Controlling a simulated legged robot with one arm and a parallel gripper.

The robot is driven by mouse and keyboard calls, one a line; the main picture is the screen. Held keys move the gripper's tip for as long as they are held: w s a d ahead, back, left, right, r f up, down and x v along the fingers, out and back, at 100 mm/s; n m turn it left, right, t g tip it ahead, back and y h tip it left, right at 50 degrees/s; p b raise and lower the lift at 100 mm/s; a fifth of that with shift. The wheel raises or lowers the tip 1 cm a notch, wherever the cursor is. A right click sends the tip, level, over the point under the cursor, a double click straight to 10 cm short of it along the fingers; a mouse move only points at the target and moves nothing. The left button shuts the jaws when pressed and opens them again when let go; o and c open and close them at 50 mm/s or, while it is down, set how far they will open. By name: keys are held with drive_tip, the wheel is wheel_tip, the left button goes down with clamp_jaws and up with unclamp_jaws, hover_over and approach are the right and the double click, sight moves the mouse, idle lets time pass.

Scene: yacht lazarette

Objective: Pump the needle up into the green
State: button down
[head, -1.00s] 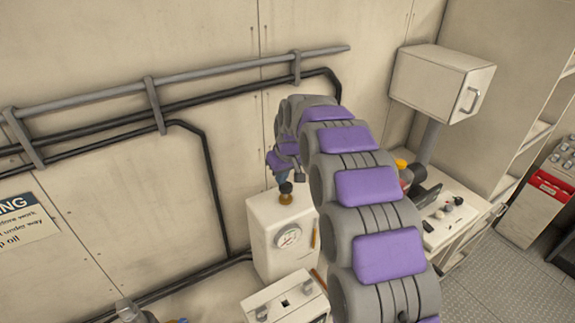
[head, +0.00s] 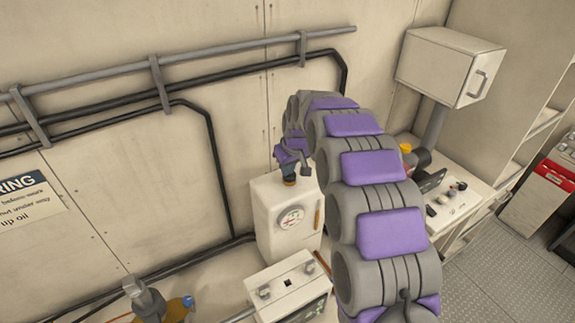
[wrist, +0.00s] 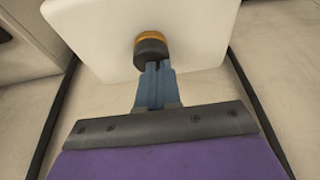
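The white pump box (head: 268,222) stands against the wall in the head view. Its round gauge (head: 291,217) faces me, with small coloured marks; the needle's exact reading is too small to tell. On the box top is the pump knob (wrist: 151,52), dark with a brass-coloured collar, seen in the wrist view. My gripper (wrist: 158,66) has its two blue fingers side by side, shut, with their tips at the knob and overlapping its edge in the picture. I cannot tell whether they touch it. In the head view my gripper (head: 289,176) is just above the box top, hiding most of the knob.
A console (head: 290,290) stands in front of the box. A bench with small controls (head: 455,205) and a white wall cabinet (head: 450,65) are at right. Pipes (head: 100,85) run along the wall at left. Grating floor (head: 480,270) is clear at lower right.

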drive_tip(key=shift+s+d+f, duration=0.1)
drive_tip(key=shift+d+f, duration=0.2)
drive_tip(key=shift+d, duration=0.25)
drive_tip(key=shift+d+r, duration=0.1)
drive_tip(key=shift+r, duration=0.1)
drive_tip(key=a+v, duration=0.1)
drive_tip(key=v, duration=1.6)
drive_tip(key=shift+w+a+r+p, duration=0.15)
drive_tip(key=shift+w+r+p, duration=0.1)
drive_tip(key=shift+p, duration=0.05)
drive_tip(key=w+p, duration=0.1)
drive_tip(key=w+a+p, duration=0.1)
drive_tip(key=p, duration=0.1)
drive_tip(key=shift+w+a+r+g+h, duration=0.2)
drive_tip(key=shift+w+g+h, duration=0.1)
drive_tip(key=shift+w, duration=0.1)
